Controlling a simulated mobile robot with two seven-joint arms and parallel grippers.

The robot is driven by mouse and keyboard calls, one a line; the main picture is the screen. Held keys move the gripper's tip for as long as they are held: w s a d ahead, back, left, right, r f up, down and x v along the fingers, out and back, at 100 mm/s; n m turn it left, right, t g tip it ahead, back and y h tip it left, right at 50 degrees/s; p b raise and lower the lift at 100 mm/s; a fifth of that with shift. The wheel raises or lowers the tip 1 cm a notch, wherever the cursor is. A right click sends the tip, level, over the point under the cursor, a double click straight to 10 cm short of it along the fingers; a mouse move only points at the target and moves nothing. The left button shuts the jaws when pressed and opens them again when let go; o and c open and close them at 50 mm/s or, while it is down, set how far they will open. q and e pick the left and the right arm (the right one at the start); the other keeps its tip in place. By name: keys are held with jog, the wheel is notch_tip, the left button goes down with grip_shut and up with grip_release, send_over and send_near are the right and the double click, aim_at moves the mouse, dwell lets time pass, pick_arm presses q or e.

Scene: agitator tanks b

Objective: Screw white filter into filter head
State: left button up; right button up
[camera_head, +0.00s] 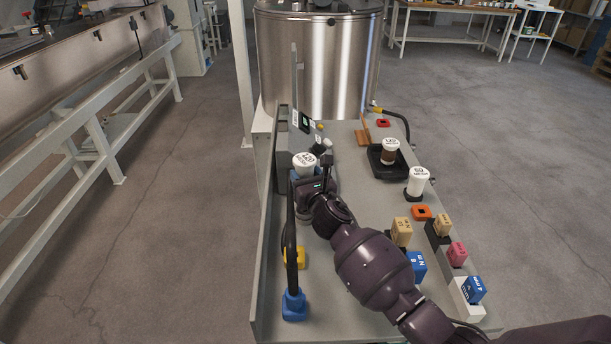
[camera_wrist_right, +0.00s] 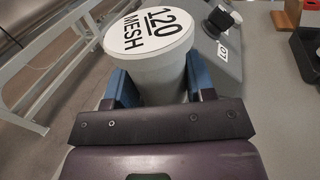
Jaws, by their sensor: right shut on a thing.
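A white filter (camera_head: 305,162) with a round white top sits at the end of my right arm. In the right wrist view the filter (camera_wrist_right: 151,60) has a broad cap reading "120 MESH" and a pale body. My right gripper (camera_wrist_right: 152,88) is shut on that body, with a blue finger on each side; it also shows in the head view (camera_head: 308,175). I cannot clearly pick out the filter head. My left gripper is not in view.
Another white cylinder (camera_head: 418,183) stands nearby. Coloured blocks (camera_head: 457,254) line the bench's right side. A steel tank (camera_head: 318,65) stands behind.

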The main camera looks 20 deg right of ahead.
jog(key=shift+r, duration=0.1)
notch_tip(320, 180, down, 3)
jog(key=shift+s+r+b, duration=0.1)
jog(key=shift+b, duration=0.75)
notch_tip(320, 180, down, 2)
jog(key=shift+b, duration=0.7)
jog(key=shift+f+b, duration=0.3)
jog(key=shift+f, duration=0.25)
